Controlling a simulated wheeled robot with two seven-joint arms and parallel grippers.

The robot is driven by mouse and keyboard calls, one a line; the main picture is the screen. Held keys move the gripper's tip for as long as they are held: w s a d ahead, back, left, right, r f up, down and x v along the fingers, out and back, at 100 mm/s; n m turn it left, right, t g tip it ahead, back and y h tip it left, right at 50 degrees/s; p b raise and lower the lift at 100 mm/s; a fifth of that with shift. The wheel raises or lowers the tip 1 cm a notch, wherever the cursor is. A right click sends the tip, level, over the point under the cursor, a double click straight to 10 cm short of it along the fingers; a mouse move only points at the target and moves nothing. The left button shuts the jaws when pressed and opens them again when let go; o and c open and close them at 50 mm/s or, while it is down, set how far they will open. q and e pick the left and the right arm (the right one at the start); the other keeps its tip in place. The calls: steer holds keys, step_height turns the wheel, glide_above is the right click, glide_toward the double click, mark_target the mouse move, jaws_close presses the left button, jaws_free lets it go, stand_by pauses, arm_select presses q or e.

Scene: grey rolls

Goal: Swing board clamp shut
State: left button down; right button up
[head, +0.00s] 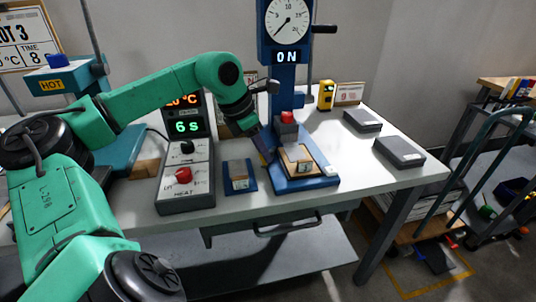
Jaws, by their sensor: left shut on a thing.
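The blue press (283,75) stands on the white table, with a dial and an "ON" display. A pale board (299,158) lies on its blue base (305,184). A red-topped block (287,117) sits above the board's back end. My left gripper (267,152) reaches down at the left edge of the base, beside the board. It is shut on a small part there, apparently the board clamp; fingers and arm largely hide it, so I cannot tell the clamp's angle. My right gripper is not in view.
A grey heater box (185,182) with a red knob and lit displays stands left of the press. A blue tray (240,177) lies between them. Two dark grey flat boxes (400,151) and a yellow device (326,95) are to the right.

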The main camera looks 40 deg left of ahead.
arm_select(q)
steer(key=shift+a+m, duration=0.3)
steer(key=shift+m, duration=0.2)
steer(key=shift+s+a+r+m+h, duration=0.1)
steer(key=shift+a+m+h, duration=0.1)
steer(key=shift+m+h, duration=0.25)
steer(key=m+p, duration=0.1)
steer(key=a+m+g+p, duration=0.1)
steer(key=p, duration=0.1)
steer(key=shift+a+r+m+h, duration=0.15)
steer(key=shift+r+m+h, duration=0.1)
steer(key=shift+m+h, duration=0.1)
steer(key=m+p, duration=0.1)
steer(key=p, duration=0.1)
steer(key=a+m+p, duration=0.1)
steer(key=p, duration=0.2)
steer(key=m+g+p, duration=0.1)
steer(key=p, duration=0.1)
steer(key=shift+a+h, duration=0.25)
steer(key=shift+h, duration=0.15)
steer(key=shift+w+a+f+m+p, duration=0.25)
steer(key=shift+m+p, duration=0.35)
steer(key=shift+p, duration=0.35)
steer(key=shift+f, duration=0.1)
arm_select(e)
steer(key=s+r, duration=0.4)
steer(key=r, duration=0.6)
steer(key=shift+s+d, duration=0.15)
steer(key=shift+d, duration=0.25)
